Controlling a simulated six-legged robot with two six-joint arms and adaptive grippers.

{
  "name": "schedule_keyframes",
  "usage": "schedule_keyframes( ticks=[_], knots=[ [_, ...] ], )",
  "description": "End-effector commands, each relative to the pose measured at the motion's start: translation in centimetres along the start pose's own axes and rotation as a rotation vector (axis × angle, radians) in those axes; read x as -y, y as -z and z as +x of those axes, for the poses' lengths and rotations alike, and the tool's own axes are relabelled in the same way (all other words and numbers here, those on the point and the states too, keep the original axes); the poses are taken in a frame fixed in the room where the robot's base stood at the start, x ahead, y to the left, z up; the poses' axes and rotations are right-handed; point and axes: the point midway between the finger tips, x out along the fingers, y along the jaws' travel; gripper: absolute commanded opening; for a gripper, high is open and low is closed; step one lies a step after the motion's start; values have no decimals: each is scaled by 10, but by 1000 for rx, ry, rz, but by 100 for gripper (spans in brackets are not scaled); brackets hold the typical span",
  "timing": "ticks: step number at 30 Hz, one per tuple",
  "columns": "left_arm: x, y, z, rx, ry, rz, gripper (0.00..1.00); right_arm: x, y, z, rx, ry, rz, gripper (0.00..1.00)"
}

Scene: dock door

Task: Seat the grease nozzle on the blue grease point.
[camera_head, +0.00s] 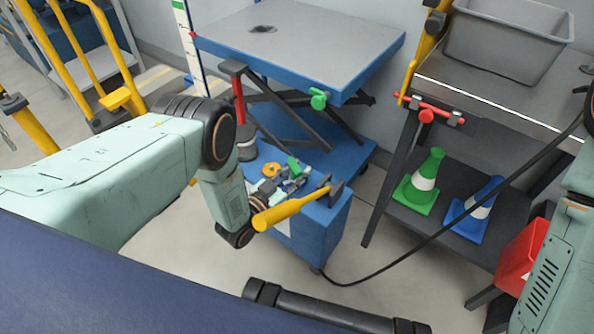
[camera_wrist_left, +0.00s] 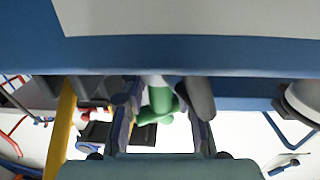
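My left gripper (camera_wrist_left: 162,100) shows in the left wrist view with its two slate-coloured fingers apart. A green part (camera_wrist_left: 160,97) shows in the gap between them; I cannot tell whether they touch it. In the head view my left arm reaches in from the left, and its gripper (camera_head: 292,181) is small and partly lost among the coloured items over the blue cart. A black hose (camera_head: 440,231) runs from the right edge down to the floor by the cart. I cannot pick out the grease nozzle or the blue grease point. My right gripper is out of view.
A blue-framed lift table (camera_head: 300,35) with a green fitting (camera_head: 318,99) stands behind the blue cart (camera_head: 320,235). A yellow handle (camera_head: 290,208) lies across the cart. At right, a bench (camera_head: 490,95) carries a grey bin (camera_head: 505,45); green (camera_head: 420,185) and blue cones (camera_head: 475,215) stand below.

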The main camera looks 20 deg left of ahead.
Motion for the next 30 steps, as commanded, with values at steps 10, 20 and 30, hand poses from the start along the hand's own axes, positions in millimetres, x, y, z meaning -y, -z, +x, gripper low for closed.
schedule_keyframes(
  ticks=[10,20,30],
  knots=[
    [0,1,-22,1,1,0,30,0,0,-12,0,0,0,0],
    [0,1,-45,1,1,0,30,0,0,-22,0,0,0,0],
    [0,1,-68,1,1,0,30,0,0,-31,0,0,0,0]
  ],
)
